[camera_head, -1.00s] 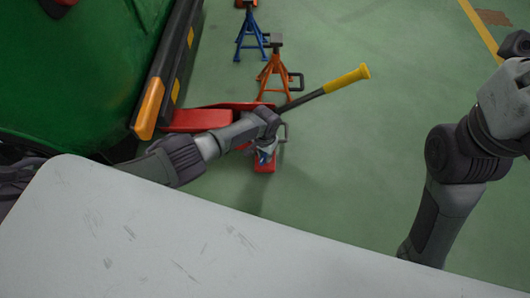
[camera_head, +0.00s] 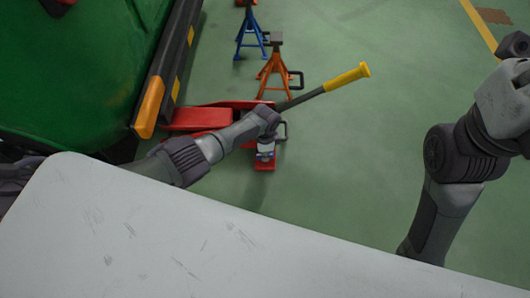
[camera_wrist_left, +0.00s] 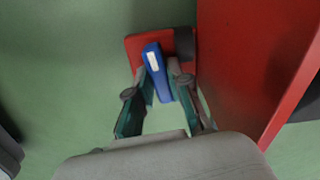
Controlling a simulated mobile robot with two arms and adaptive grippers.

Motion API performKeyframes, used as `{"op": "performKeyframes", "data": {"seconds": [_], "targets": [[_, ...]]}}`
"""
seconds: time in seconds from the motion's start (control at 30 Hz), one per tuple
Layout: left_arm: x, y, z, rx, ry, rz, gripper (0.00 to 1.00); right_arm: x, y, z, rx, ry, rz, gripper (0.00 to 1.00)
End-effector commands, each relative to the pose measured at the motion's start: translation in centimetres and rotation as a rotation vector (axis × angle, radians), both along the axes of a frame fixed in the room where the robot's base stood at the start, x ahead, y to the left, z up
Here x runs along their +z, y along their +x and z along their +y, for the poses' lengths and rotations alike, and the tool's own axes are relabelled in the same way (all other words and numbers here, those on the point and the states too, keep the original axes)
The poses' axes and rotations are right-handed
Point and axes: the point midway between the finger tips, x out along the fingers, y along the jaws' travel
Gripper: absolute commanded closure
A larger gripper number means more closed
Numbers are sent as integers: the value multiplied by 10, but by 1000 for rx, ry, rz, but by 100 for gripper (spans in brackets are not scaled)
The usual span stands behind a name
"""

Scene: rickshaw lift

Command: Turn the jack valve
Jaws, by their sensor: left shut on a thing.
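The red floor jack (camera_head: 200,118) stands beside the green vehicle in the head view, partly covered by my left arm. Its dark lever has a yellow grip (camera_head: 347,77) and slants up to the right. In the left wrist view, the blue jack valve (camera_wrist_left: 153,62) with a white mark stands over a red foot of the jack. My left gripper (camera_wrist_left: 158,76) is shut on the valve, one finger on each side. In the head view my left gripper (camera_head: 265,150) is small and mostly hidden under its wrist. My right arm is at the right, its gripper not visible.
An orange jack stand (camera_head: 273,68) and a blue jack stand (camera_head: 249,35) stand beyond the jack. The green vehicle (camera_head: 75,75) with a black and orange side bar is at the left. Green floor to the right is clear.

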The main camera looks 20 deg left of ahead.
Motion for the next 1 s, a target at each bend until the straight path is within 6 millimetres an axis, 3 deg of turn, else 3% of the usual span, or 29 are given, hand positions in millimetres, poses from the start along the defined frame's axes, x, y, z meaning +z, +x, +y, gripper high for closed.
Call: {"op": "performKeyframes", "data": {"seconds": [0.33, 0.9, 0.93, 1.0], "targets": [[0, -1, -1, -144, -1, 2, 100, 0, 0, 0, 0, 0, 0, 50], [0, -1, -1, -173, -1, 2, 100, 2, -2, 0, -1, -1, -10, 50], [0, -1, -1, -173, -1, 2, 76, 2, -2, 0, -1, -1, -10, 50], [0, -1, -1, -172, -1, 2, 65, 2, -2, 0, -1, -1, -10, 50]]}}
